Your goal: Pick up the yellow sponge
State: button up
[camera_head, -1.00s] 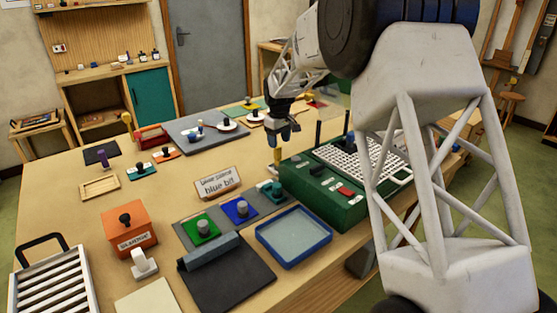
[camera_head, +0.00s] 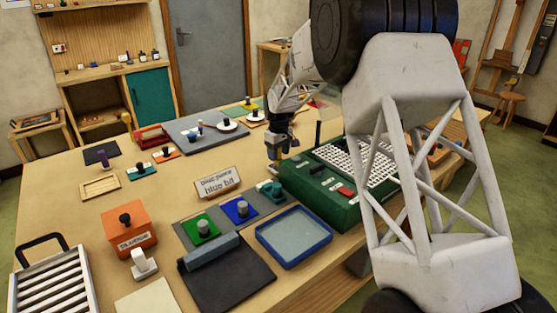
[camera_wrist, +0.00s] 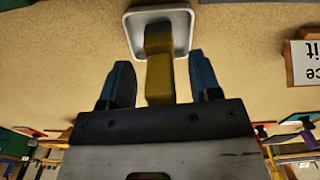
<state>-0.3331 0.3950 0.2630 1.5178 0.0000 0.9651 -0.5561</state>
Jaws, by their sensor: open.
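The yellow sponge (camera_wrist: 160,75) shows in the wrist view as a tall narrow block standing at a small pale square dish (camera_wrist: 183,18). My gripper (camera_wrist: 160,68) is open, with one blue finger on each side of the sponge. A gap shows between the sponge and each finger. In the head view my gripper (camera_head: 284,146) is low over the table, just behind the green machine. The sponge is mostly hidden there by the gripper.
The green machine with a white grid (camera_head: 325,195) stands close in front of my gripper. A "blue bit" sign (camera_head: 217,184) stands to the left. A grey board (camera_head: 205,133) with small items lies behind left. Bare table lies between the sign and the board.

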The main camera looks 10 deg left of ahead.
jog(key=shift+f, duration=0.45)
jog(key=c, duration=1)
jog(key=shift+o, duration=0.2)
jog(key=shift+r, duration=0.15)
jog(key=shift+r, duration=4.9)
jog(key=o, duration=0.3)
jog(key=c, duration=0.3)
